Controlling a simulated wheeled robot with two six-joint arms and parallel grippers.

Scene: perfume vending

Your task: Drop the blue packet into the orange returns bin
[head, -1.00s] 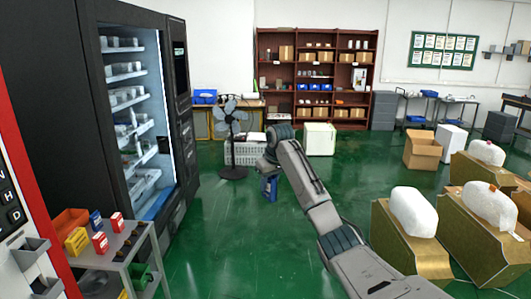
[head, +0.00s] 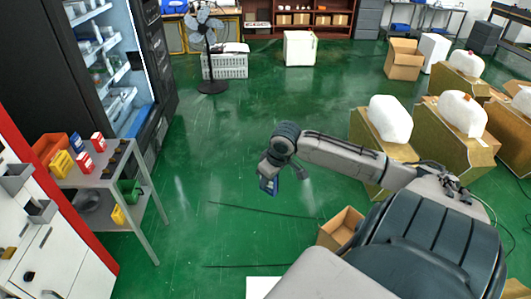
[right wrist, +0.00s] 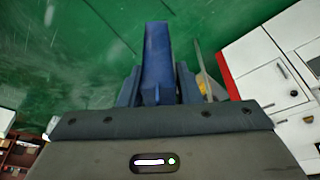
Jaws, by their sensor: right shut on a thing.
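My right gripper (head: 268,180) is shut on the blue packet (head: 269,186), which hangs below the wrist above the green floor. In the right wrist view the packet (right wrist: 157,58) stands up between the fingers (right wrist: 158,88). An orange open bin (head: 48,146) sits at the back left of the grey cart's top, at the left in the head view. The held packet is well to the right of the cart and apart from it. The inside of the bin is hidden. My left gripper is not in view.
The grey cart (head: 98,178) also carries yellow, red and blue small boxes. A black vending machine (head: 157,75) and a fan (head: 207,45) stand behind. An open cardboard box (head: 340,228) is on the floor near my arm. The floor between packet and cart is mostly clear.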

